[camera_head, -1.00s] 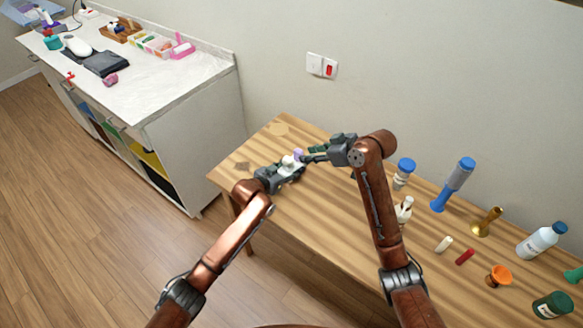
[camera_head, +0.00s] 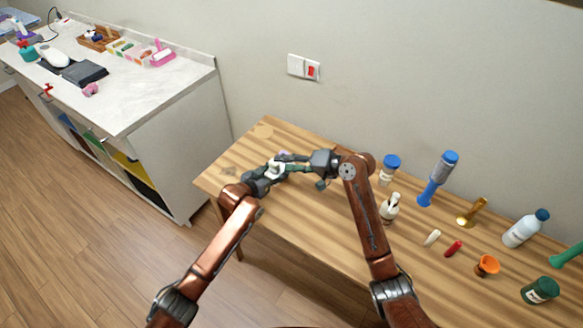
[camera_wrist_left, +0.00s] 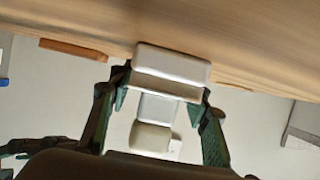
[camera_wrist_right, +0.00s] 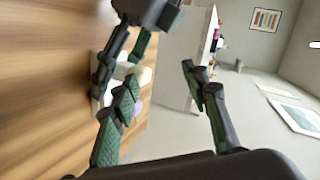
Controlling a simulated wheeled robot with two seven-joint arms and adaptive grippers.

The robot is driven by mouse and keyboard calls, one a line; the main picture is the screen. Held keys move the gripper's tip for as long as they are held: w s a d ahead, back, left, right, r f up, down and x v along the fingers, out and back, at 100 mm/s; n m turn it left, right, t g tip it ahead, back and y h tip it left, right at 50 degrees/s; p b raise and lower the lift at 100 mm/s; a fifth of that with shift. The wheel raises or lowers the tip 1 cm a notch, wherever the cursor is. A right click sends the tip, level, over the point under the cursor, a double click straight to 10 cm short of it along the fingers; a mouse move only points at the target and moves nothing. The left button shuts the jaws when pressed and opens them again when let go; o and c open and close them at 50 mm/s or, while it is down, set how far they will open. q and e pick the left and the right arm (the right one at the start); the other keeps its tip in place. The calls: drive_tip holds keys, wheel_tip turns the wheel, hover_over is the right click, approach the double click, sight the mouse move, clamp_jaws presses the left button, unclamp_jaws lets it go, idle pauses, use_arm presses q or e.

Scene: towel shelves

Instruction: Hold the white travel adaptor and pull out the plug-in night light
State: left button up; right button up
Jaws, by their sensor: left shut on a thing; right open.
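The white travel adaptor (camera_wrist_left: 172,65) is a pale block between the fingers of my left gripper (camera_wrist_left: 163,92), which is shut on it. The grip also shows in the head view (camera_head: 268,172), above the table's left end. A narrower pale part and a cream block (camera_wrist_left: 150,137) lie in line with the adaptor in the left wrist view; the cream block appears to be the night light. A small lilac piece (camera_wrist_right: 138,108) shows behind a finger in the right wrist view. My right gripper (camera_wrist_right: 162,95) is open beside the held things, with one finger overlapping them in view.
The wooden table (camera_head: 330,235) holds a blue-capped jar (camera_head: 390,168), a blue hourglass-shaped thing (camera_head: 438,180), a white bottle (camera_head: 522,230), an orange cup (camera_head: 487,265) and several small items at right. A white counter (camera_head: 150,85) stands at left. The table's front middle is clear.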

sight(279, 164)
drive_tip(key=f+m+t+y, duration=0.1)
drive_tip(key=m, duration=0.6)
drive_tip(key=f+m+t+y, duration=0.1)
drive_tip(key=f+m, duration=0.1)
drive_tip(key=m, duration=0.5)
drive_tip(key=w+d+f+m+t, duration=0.1)
drive_tip(key=m+t, duration=0.1)
drive_tip(key=m, duration=0.6)
drive_tip(key=shift+d+f+y, duration=0.1)
drive_tip(key=shift+f+y, duration=0.25)
drive_tip(key=shift+y, duration=0.05)
drive_tip(key=shift+w+f+m, duration=0.1)
drive_tip(key=shift+m, duration=0.6)
drive_tip(key=x, duration=0.7)
drive_tip(key=shift+w, duration=0.2)
drive_tip(key=shift+c, duration=0.6)
